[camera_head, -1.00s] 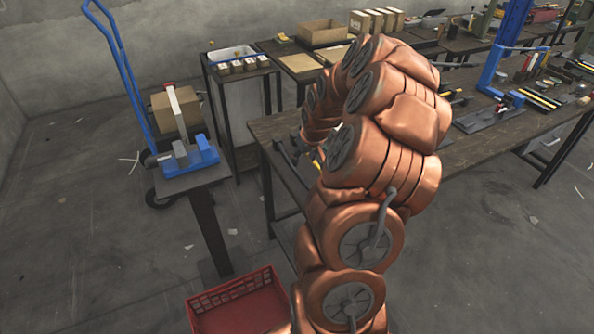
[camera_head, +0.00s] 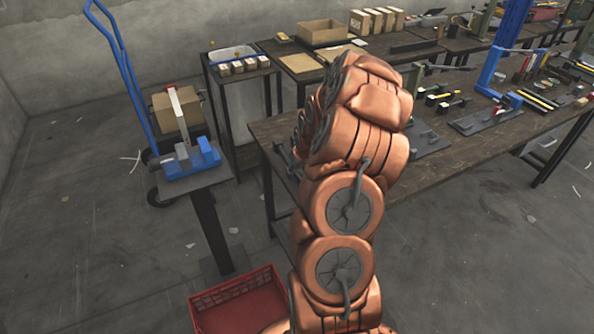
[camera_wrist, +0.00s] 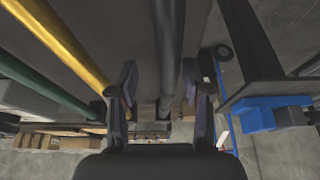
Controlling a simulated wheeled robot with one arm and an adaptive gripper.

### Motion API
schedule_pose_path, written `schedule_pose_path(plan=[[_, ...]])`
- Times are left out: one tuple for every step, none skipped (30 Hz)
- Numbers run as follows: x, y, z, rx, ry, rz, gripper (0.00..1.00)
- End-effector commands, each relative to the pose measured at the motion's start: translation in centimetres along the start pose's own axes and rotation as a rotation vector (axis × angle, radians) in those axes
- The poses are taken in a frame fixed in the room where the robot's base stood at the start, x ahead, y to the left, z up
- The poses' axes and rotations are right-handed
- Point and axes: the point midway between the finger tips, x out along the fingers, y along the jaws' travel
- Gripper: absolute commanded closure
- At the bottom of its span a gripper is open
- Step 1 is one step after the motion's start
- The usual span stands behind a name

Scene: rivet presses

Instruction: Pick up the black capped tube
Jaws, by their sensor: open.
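In the wrist view, a long dark tube (camera_wrist: 169,45), which looks like the black capped tube, runs down from the top edge to between the fingers of my gripper (camera_wrist: 158,85). My gripper is open, with a finger on each side of the tube. The tube lies nearer the right finger, and I cannot tell whether they touch. Its cap cannot be made out. In the head view my copper-coloured arm hides my gripper and this part of the workbench (camera_head: 460,155).
A yellow tube (camera_wrist: 65,45) and a green tube (camera_wrist: 40,83) lie left of the dark tube in the wrist view. A pedestal with a blue fixture (camera_head: 190,160) stands left of the bench. A red crate (camera_head: 240,300) is on the floor.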

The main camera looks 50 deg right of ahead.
Motion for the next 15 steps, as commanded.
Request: schedule_pose_path(plan=[[0.3, -0.03, 0.03, 0.0, -0.002, -0.001, 0.51], [0.48, -0.03, 0.05, 0.0, -0.002, -0.001, 0.51], [0.63, -0.03, 0.05, 0.0, -0.001, -0.001, 0.51], [0.71, -0.03, 0.04, -0.001, -0.001, 0.0, 0.51], [0.76, -0.03, 0.05, -0.001, -0.001, 0.0, 0.51], [0.78, -0.03, 0.04, -0.001, 0.0, 0.0, 0.51], [0.78, -0.02, 0.03, -0.001, 0.0, 0.0, 0.51], [0.78, -0.02, 0.03, -0.001, 0.0, 0.0, 0.51], [0.77, -0.02, 0.03, -0.001, 0.0, 0.0, 0.51], [0.76, -0.02, 0.03, -0.001, 0.0, 0.0, 0.51], [0.75, -0.02, 0.02, -0.001, 0.0, 0.0, 0.52], [0.75, -0.02, 0.01, -0.001, 0.0, 0.0, 0.56], [0.75, -0.02, 0.02, -0.001, 0.0, 0.0, 0.59], [0.74, -0.02, 0.02, -0.001, 0.0, 0.0, 0.62], [0.75, -0.02, 0.02, -0.001, 0.0, 0.0, 0.67]])
